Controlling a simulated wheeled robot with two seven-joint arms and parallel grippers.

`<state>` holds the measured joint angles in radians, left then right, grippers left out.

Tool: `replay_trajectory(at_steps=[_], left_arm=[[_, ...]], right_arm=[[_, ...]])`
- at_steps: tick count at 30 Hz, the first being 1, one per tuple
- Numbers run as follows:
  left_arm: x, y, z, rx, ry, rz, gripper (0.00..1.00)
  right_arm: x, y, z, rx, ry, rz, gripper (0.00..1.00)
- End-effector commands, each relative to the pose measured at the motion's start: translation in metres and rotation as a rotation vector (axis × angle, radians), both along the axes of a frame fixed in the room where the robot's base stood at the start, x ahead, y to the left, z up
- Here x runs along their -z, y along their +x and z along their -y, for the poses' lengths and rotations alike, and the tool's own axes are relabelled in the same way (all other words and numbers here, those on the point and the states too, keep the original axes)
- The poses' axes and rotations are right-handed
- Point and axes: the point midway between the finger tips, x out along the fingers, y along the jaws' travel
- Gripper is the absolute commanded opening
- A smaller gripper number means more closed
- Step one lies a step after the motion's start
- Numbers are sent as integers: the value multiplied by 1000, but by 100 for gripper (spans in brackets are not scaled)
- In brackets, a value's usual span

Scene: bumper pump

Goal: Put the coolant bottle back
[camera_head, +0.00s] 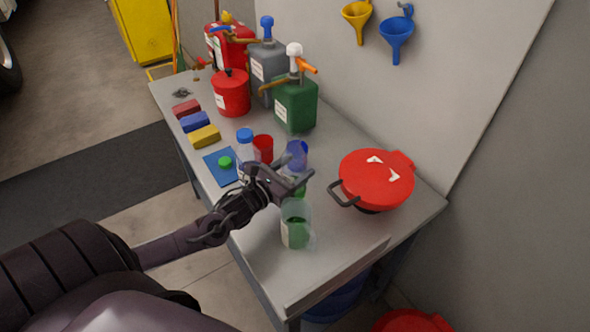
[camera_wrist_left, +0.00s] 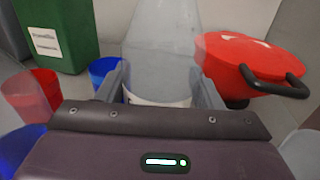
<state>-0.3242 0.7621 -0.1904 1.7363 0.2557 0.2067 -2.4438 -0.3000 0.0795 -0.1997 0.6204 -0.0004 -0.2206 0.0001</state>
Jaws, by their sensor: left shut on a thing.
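My left gripper (camera_head: 293,181) reaches in over the workbench and is shut on a clear bottle. In the left wrist view the clear bottle (camera_wrist_left: 162,45) stands upright between the fingers, narrowing upward, with a white label low down. In the head view the gripper mostly hides it; a little green shows just below the fingertips. I cannot tell whether its base touches the bench. A clear jug (camera_head: 297,229) with green liquid stands just in front of the gripper. My right gripper is out of view.
A red lidded pot (camera_head: 375,178) stands to the right. A green pump can (camera_head: 295,103) stands further back. The bench's front end (camera_head: 320,265) is clear.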

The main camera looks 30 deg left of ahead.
Motion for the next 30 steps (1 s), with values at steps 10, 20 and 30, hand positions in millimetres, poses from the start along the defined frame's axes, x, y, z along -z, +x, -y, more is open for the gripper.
replay_trajectory(at_steps=[10, 20, 30], left_arm=[[7, 0, 0, 1, 1, 2, 28], [10, 0, 0, 1, 1, 0, 82], [4, 0, 0, 0, 1, 0, 82]], right_arm=[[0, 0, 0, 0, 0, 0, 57], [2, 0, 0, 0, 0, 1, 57], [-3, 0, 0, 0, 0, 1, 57]])
